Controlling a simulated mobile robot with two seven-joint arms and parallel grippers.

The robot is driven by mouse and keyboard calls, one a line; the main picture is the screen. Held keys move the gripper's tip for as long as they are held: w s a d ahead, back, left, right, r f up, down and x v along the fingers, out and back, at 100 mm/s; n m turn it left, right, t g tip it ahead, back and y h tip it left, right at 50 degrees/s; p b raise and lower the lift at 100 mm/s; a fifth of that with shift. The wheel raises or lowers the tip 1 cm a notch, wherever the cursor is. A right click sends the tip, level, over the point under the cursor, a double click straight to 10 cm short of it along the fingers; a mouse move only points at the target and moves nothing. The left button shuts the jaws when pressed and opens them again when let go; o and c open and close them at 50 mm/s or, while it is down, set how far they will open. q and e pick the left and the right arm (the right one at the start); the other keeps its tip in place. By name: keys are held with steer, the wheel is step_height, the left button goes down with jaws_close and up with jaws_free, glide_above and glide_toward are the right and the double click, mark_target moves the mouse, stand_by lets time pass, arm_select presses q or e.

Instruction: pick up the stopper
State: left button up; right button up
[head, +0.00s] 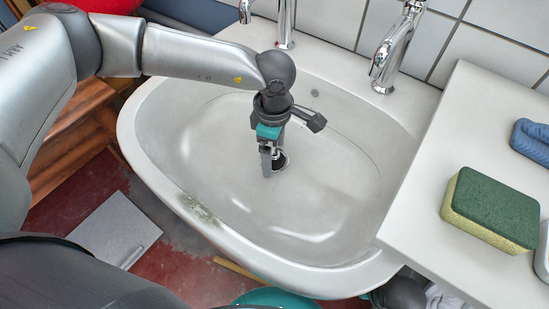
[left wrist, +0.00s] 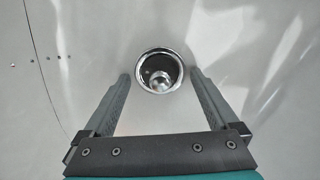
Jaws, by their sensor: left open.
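The stopper (left wrist: 161,78) appears as a dark round piece with a shiny metal knob, sitting inside the chrome drain ring (left wrist: 142,56) of the white washbasin (head: 215,150). In the head view the drain area (head: 281,160) shows only partly behind my gripper. My left gripper (head: 271,164) points down into the basin above the drain, open and empty. In the left wrist view its fingers lie on either side of the drain, with the stopper just beyond the fingertips. The exact height gap cannot be told.
Chrome taps (head: 395,50) stand along the basin's back edge. A green and yellow sponge (head: 490,210) and a blue cloth (head: 533,140) lie on the white counter (head: 440,140) at the right. A thin dark line (left wrist: 45,75) curves along the basin surface. The basin is otherwise empty.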

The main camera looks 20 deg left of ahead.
arm_select(q)
steer(key=c, duration=1.4)
steer(key=shift+c, duration=0.2)
steer(key=shift+r, duration=0.15)
